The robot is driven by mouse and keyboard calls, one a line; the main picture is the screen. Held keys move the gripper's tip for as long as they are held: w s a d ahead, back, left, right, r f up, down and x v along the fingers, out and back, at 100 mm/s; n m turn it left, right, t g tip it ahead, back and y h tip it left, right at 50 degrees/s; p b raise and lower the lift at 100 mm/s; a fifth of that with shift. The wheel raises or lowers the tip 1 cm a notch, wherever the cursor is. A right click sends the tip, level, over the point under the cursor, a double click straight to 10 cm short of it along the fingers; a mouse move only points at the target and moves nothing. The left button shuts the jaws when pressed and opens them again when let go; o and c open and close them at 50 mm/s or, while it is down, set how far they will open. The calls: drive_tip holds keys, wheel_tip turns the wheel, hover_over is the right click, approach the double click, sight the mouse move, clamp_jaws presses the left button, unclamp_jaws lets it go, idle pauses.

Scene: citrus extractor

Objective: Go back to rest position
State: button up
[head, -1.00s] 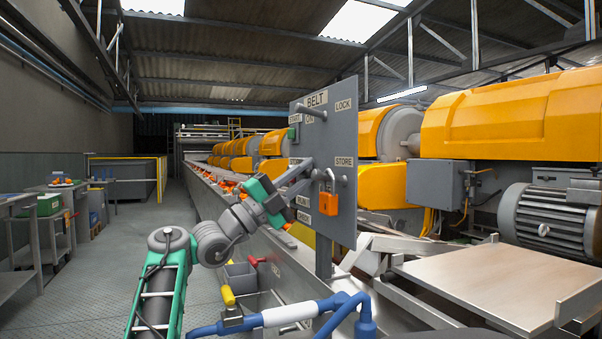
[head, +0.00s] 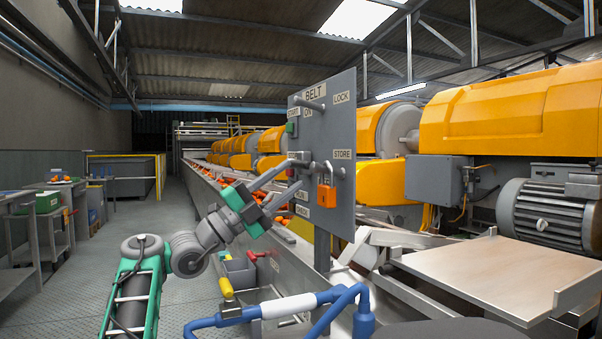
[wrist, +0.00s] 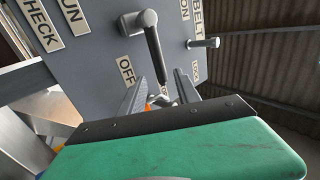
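My gripper (head: 292,172) is left of the grey BELT panel (head: 338,110), pointing at it, with its green body tilted. Its two fingers are apart, and nothing shows held between them. The wrist view also shows the open gripper (wrist: 160,82), with the panel (wrist: 100,45) beyond. In the wrist view a grey lever (wrist: 155,48) lies near the OFF label, seen between the fingertips. Whether a fingertip touches the lever is unclear.
Blue and white pipework (head: 290,306) and a grey bin (head: 240,272) are low in front. A conveyor with oranges runs behind the panel, beside yellow machines (head: 510,110). Side tables (head: 40,210) stand at left. The floor (head: 165,225) between is open.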

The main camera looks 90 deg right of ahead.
drive_tip(key=shift+v, duration=1.3)
